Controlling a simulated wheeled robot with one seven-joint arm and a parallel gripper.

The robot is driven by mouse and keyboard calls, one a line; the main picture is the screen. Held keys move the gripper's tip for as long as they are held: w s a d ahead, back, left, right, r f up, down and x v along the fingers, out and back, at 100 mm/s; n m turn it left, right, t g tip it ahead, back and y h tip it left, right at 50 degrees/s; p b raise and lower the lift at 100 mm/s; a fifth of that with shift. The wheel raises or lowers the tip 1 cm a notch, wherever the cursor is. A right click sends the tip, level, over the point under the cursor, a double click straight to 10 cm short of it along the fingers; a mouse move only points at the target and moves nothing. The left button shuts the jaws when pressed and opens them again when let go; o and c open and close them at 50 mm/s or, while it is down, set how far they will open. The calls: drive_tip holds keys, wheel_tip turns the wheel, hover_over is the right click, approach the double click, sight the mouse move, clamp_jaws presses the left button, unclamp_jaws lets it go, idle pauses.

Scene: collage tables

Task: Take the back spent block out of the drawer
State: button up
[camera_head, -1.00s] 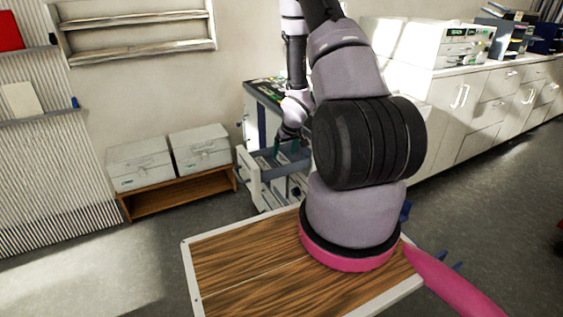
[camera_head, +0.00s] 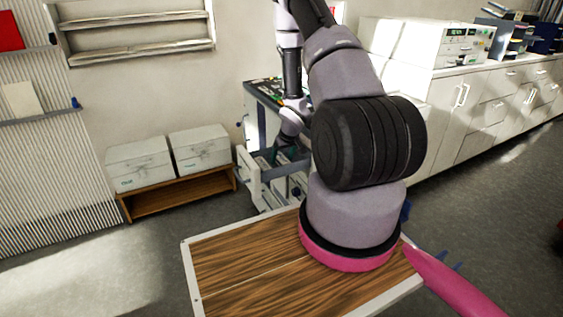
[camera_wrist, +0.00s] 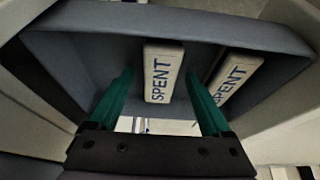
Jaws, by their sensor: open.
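The open drawer (camera_head: 250,178) is a pale-fronted grey box pulled out of the cabinet at the centre of the head view. Its grey wall also shows in the wrist view (camera_wrist: 65,60). Two pale blocks marked SPENT are in it: one block (camera_wrist: 163,72) is at the middle of the wrist view, the other block (camera_wrist: 237,75) is to its right and tilted in the picture. My gripper (camera_wrist: 158,80) is open, with one green finger on each side of the middle block. Gaps show between fingers and block. In the head view the drawer's inside is mostly hidden by my arm.
The cabinet (camera_head: 262,118) with dark top stands behind the drawer. Two white boxes (camera_head: 138,163) sit on a low wooden shelf (camera_head: 180,196) to the left. A wood-topped surface (camera_head: 240,265) is in front. White counters (camera_head: 480,95) line the right.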

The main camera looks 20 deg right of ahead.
clamp_jaws()
idle(0.3)
